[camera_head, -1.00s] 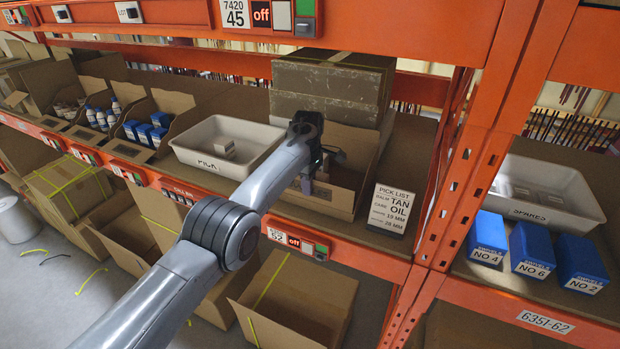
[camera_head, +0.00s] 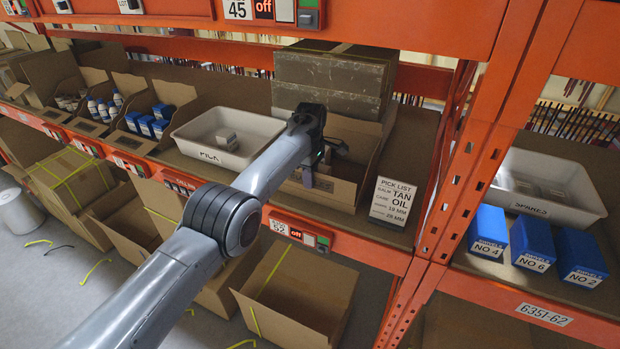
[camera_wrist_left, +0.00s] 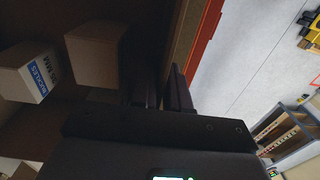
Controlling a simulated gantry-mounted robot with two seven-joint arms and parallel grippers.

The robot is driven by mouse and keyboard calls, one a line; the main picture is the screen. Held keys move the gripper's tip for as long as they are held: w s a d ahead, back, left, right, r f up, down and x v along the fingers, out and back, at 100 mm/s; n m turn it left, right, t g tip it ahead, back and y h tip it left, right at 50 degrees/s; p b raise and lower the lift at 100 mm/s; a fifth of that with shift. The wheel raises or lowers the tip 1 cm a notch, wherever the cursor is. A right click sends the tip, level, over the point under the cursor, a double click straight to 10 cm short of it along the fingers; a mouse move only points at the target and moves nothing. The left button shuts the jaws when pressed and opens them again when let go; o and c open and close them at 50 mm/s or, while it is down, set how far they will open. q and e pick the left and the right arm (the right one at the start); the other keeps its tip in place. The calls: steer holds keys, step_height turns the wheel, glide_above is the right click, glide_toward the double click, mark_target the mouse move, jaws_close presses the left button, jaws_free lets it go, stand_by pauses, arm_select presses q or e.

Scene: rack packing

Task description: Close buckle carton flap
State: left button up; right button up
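The open brown carton (camera_head: 350,133) stands on the shelf in the middle of the head view, with its front panel (camera_head: 320,194) low and its inside showing. In the left wrist view its inside holds small boxes, one (camera_wrist_left: 40,73) with a blue and white buckles label and a plain one (camera_wrist_left: 95,52). My left gripper (camera_head: 322,168) is at the carton's front, its fingers pointing down by the front edge. In the left wrist view the fingers (camera_wrist_left: 162,92) are dark and close to the cardboard edge; whether they pinch it is unclear. My right gripper is out of view.
A white tote (camera_head: 190,150) with a small box stands left of the carton. A pick list card (camera_head: 392,200) stands right of it. Grey-brown boxes (camera_head: 330,75) rise behind. An orange upright (camera_head: 470,170) stands to the right, and an orange beam (camera_head: 365,253) runs along the shelf front.

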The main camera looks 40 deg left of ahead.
arm_select(q)
steer(key=shift+r+p, duration=0.35)
steer(key=shift+r, duration=0.2)
step_height(320, 180, up, 2)
steer(key=shift+r+p, duration=0.1)
steer(key=shift+p, duration=0.95)
step_height(320, 180, up, 6)
steer(key=shift+a+f+b, duration=0.1)
steer(key=shift+b, duration=0.2)
steer(key=shift+r, duration=0.7)
